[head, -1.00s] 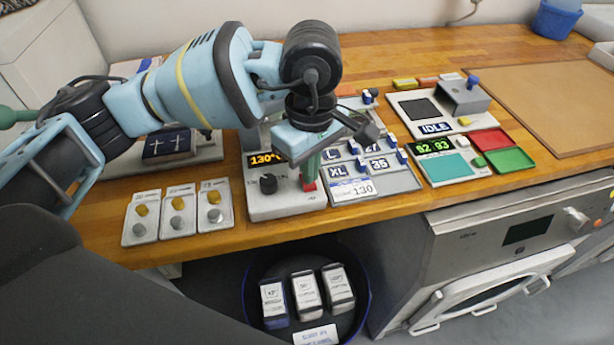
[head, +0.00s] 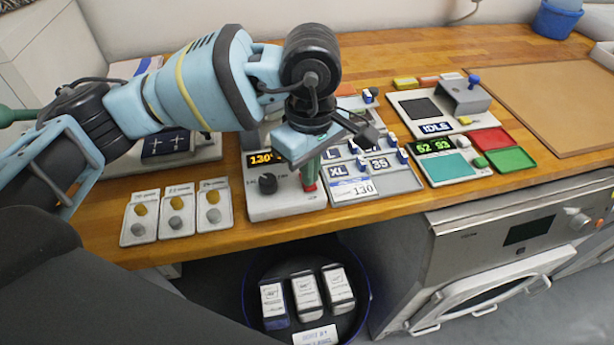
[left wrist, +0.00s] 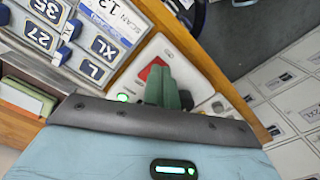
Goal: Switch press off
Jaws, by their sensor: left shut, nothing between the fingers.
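The press control box (head: 290,205) is white. It has a lit yellow display (head: 262,159) reading 130° and a black knob (head: 268,183). A red switch (head: 310,188) sits at its right side, partly hidden by my fingers. My left gripper (head: 311,174) is shut and empty, its green fingers pointing down at the red switch. In the left wrist view the red switch (left wrist: 151,68) shows beside the fingertips (left wrist: 168,72). I cannot tell whether they touch it. A small green lamp (left wrist: 122,97) glows on the box. My right gripper is not in view.
A grey tray (head: 407,183) with size and number tags lies right of the box. Beyond it stand a device reading IDLE (head: 436,128) and red (head: 490,142) and green (head: 510,160) trays. Several small cards with round pieces (head: 177,212) lie left. A dark bin (head: 360,270) is below the counter.

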